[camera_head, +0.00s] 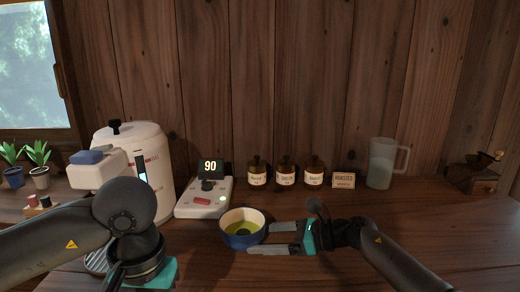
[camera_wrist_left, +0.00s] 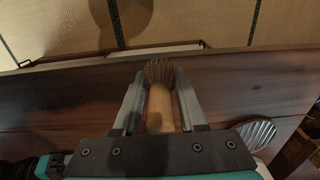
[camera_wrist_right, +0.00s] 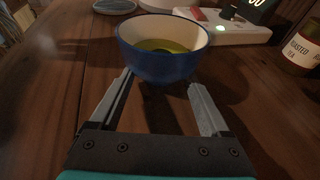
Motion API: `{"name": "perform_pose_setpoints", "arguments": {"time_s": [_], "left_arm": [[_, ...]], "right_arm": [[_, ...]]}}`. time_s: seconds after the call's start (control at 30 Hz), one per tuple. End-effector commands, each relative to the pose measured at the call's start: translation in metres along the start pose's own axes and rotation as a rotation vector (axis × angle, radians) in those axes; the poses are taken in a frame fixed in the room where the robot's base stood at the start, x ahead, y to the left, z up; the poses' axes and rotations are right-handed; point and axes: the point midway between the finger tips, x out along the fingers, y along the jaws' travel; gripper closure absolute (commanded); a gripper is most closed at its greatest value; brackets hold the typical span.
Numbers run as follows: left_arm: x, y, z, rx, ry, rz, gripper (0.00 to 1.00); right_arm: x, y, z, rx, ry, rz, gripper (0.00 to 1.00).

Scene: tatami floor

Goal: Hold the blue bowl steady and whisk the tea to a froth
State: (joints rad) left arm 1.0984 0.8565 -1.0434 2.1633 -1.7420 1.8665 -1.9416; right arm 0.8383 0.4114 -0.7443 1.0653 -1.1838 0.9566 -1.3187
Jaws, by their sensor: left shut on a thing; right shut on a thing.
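The blue bowl (camera_head: 258,236) stands upright on the wooden counter, with green tea (camera_head: 241,229) and a small dark patch inside. It also shows in the right wrist view (camera_wrist_right: 160,62). My right gripper (camera_head: 258,237) reaches it from the right, and its fingertips are at the near wall of the bowl in the right wrist view (camera_wrist_right: 158,82). My left gripper (camera_wrist_left: 154,76) is shut on the bamboo whisk (camera_wrist_left: 160,108), with the bristles beyond the fingertips. In the head view my left arm hides the whisk, which is left of the bowl and away from it.
A white kettle (camera_head: 153,150) and a scale-like device (camera_head: 203,199) reading 90 stand behind and left of the bowl. Several brown jars (camera_head: 286,172), a label card (camera_head: 344,181), a clear pitcher (camera_head: 381,164) and a grinder (camera_head: 474,178) line the back. The counter's right front is clear.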

Motion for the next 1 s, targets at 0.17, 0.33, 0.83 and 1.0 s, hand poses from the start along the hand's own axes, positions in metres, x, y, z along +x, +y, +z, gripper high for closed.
{"name": "perform_pose_setpoints", "arguments": {"time_s": [0.17, 0.33, 0.83, 1.0], "left_arm": [[-0.0001, 0.0000, 0.0000, 0.000, 0.000, 0.000, 1.00], [0.0000, 0.0000, 0.0000, 0.000, 0.000, 0.000, 1.00], [0.0000, 0.0000, 0.0000, 0.000, 0.000, 0.000, 1.00], [0.0000, 0.0000, 0.0000, 0.000, 0.000, 0.000, 1.00]], "right_arm": [[-0.0001, -0.0002, 0.0017, -0.001, -0.003, 0.000, 0.64], [-0.0001, -0.0002, 0.0015, -0.001, -0.003, 0.000, 0.83], [0.0001, 0.0001, 0.0009, -0.001, -0.002, 0.001, 0.97], [0.0001, 0.0001, 0.0007, -0.001, -0.001, 0.001, 0.78]]}}
